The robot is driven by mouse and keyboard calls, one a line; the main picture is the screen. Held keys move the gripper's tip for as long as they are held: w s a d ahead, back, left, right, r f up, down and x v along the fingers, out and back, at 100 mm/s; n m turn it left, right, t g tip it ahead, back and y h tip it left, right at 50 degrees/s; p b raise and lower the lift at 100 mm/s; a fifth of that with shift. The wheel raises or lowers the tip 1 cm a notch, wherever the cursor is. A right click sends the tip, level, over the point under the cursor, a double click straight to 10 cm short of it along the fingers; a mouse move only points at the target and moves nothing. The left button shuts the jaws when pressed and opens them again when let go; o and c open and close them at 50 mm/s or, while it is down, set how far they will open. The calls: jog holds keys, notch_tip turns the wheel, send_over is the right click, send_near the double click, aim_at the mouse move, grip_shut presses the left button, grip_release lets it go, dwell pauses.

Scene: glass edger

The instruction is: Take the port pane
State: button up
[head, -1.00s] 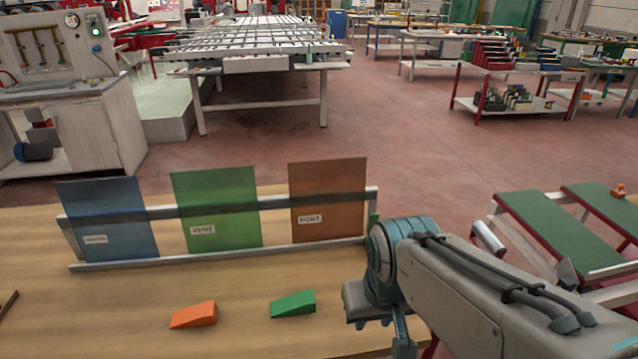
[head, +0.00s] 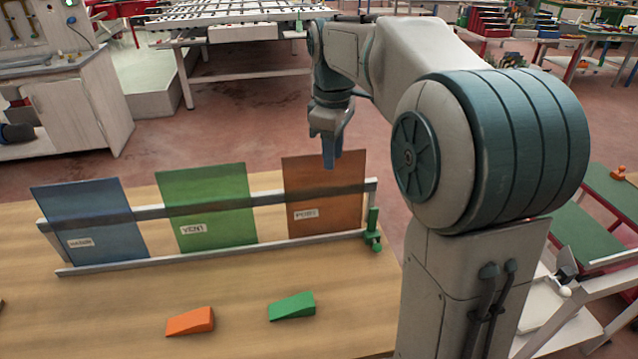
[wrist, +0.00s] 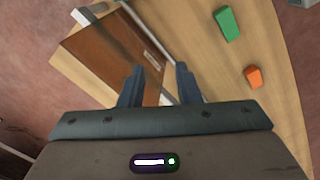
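The port pane (head: 341,215) is the orange-brown sheet labelled PORT at the right end of the rack (head: 268,198). In the wrist view the port pane (wrist: 103,55) lies below and beyond my fingers. My gripper (head: 330,160) hangs over the pane's top edge in the head view. In the wrist view my gripper (wrist: 158,80) has its two fingers apart with nothing held between them. The green vent pane (head: 207,212) stands in the middle of the rack and a blue pane (head: 90,225) at its left end.
An orange wedge (head: 190,321) and a green wedge (head: 292,306) lie on the wooden table (head: 120,310) in front of the rack. A green clamp-like part (head: 373,232) is at the rack's right end. The table's front left is mostly clear.

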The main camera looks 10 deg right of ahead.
jog(key=w+r+n+g+p, duration=0.1)
jog(key=w+r+n+p, duration=0.1)
jog(key=w+n, duration=0.6)
jog(key=m+b, duration=0.1)
send_over(325, 178)
jog(key=w, duration=0.1)
notch_tip(325, 178, down, 8)
jog(key=shift+g, duration=0.3)
jog(key=shift+s+f+p, duration=0.15)
jog(key=shift+f, duration=1.25)
jog(key=shift+s+f+p, duration=0.15)
jog(key=shift+f, duration=1.25)
grip_shut()
jog(key=shift+r, duration=0.15)
